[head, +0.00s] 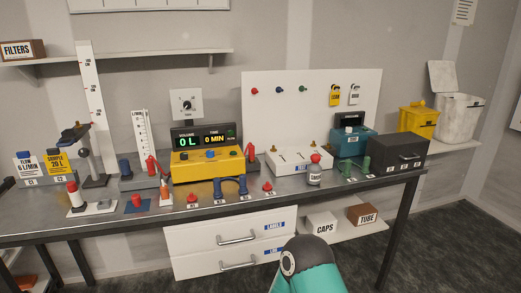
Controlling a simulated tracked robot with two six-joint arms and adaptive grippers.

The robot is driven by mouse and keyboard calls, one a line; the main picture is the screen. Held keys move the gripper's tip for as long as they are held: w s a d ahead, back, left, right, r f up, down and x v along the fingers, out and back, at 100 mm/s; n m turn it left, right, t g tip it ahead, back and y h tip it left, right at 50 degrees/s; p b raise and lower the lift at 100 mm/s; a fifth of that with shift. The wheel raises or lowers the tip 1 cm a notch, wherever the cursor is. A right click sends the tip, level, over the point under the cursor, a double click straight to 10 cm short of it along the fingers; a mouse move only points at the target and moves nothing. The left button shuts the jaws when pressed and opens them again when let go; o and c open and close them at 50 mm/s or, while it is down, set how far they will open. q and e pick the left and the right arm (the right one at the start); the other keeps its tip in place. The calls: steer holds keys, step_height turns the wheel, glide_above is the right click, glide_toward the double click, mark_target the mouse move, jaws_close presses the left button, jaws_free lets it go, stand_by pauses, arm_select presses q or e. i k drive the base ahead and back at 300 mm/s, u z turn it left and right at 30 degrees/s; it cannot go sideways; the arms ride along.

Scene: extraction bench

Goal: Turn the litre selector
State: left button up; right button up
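A dial with a dark round knob (186,105) is on a pale square panel (197,93) above the back of the bench; its markings are too small to read. Below it, a dark display (204,138) reads volume 0 L and time 0 min. It stands behind a yellow unit (207,166) with several coloured buttons on top. I cannot tell for certain which control is the litre selector. Neither of my grippers is in view. Only a teal and dark part of my arm shows at the bottom, in front of the drawers, away from the dial.
The grey bench (330,194) holds a tall white scale (90,95), a flowmeter column (143,140), small red and blue parts along the front, a bottle (314,172) and a dark drawer box (385,152). A white pegboard (305,115) stands behind. Yellow and white bins are at right.

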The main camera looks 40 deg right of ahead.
mark_target(210, 154)
steer(key=z, duration=0.25)
steer(key=i, duration=1)
steer(key=u, duration=0.05)
